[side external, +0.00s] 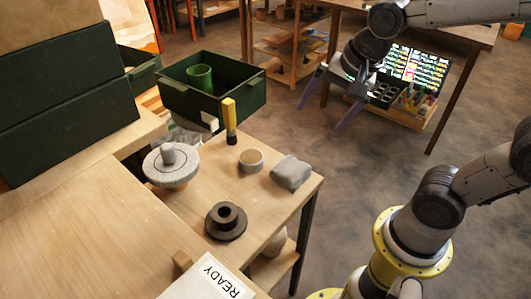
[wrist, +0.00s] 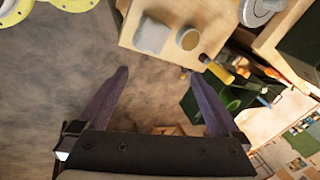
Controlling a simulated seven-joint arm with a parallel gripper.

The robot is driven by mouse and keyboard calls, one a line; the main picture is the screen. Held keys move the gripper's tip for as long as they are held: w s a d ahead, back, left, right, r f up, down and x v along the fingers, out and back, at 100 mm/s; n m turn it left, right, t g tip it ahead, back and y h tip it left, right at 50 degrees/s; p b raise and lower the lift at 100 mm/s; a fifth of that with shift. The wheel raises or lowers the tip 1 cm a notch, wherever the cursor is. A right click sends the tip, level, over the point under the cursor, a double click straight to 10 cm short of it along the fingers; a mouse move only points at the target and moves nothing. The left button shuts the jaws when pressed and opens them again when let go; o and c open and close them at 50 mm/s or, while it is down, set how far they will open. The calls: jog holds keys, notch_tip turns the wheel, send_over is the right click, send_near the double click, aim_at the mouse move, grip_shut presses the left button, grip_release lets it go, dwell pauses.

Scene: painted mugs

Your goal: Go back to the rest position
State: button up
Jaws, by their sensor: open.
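My gripper (side external: 320,118) is open and empty, with its two purple fingers spread wide. It hangs in the air to the right of the green crate (side external: 188,108), beyond the small table's edge and over the floor. In the wrist view the gap between my fingertips (wrist: 158,73) shows only floor. A green mug (side external: 200,77) stands inside the crate, apart from my gripper. In the wrist view the mug (wrist: 233,98) shows in the crate behind my right finger, which covers part of the crate.
The small wooden table (side external: 285,213) holds a grey banding wheel (side external: 170,165), a dark round stand (side external: 226,221), a small round pot (side external: 251,160), a grey lump (side external: 291,173) and a yellow-handled brush (side external: 230,118). A shelf unit (side external: 290,48) and a workbench with bottles stand behind.

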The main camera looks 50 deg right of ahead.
jog(key=s+n+t, duration=0.1)
jog(key=s+n, duration=0.9)
jog(key=n, duration=0.3)
jog(key=shift+r+n, duration=0.15)
jog(key=shift+n, duration=0.25)
